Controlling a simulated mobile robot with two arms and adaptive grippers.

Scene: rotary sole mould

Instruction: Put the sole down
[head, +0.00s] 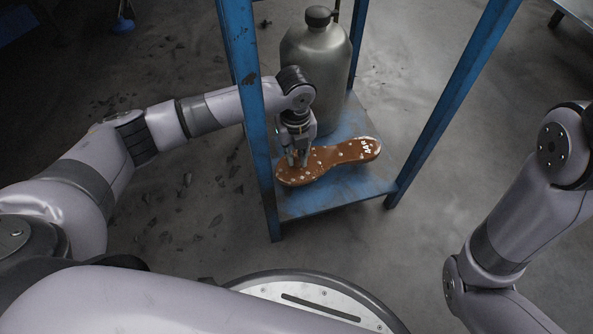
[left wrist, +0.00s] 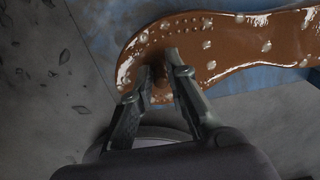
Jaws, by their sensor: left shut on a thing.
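The sole (head: 328,160) is brown and glossy with pale studs and a white mark at its right end. It lies flat over the low blue shelf (head: 340,193), or just above it; I cannot tell whether it touches. My left gripper (head: 298,163) points down at the sole's left end. In the left wrist view, the fingers (left wrist: 165,72) are shut on a small raised part of the sole (left wrist: 205,45). My right arm shows at the right, but its gripper is out of the picture.
A grey metal canister (head: 316,60) with a black cap stands on the shelf behind the sole. Blue posts (head: 455,100) rise at the shelf's corners, and my left arm passes behind the left one (head: 250,90). Grey floor surrounds the rack.

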